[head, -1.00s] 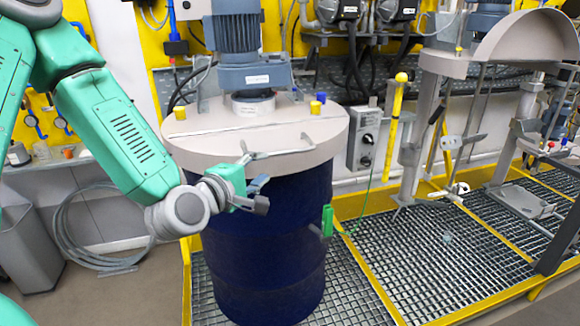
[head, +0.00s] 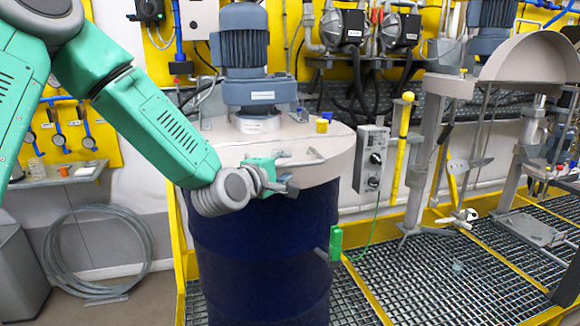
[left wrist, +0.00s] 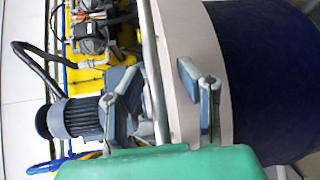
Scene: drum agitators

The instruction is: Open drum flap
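The dark blue drum (head: 262,255) stands upright under a beige lid (head: 335,152). The flap at the lid's front looks down flat. A thin metal handle (head: 308,160) is on the lid's front, partly hidden by my left gripper. My left gripper (head: 284,173) is at the lid's front edge beside the handle. In the left wrist view its two fingers (left wrist: 160,92) are well apart, with the beige lid rim (left wrist: 178,40) seen between and behind them. I cannot tell whether they touch the handle. My right gripper is in neither view.
A motor (head: 245,60) stands on top of the lid. A grey control box (head: 371,160) and a yellow post (head: 402,140) are right of the drum. A green clamp (head: 335,243) with a cable is at the drum's side. Open grating (head: 450,270) lies to the right.

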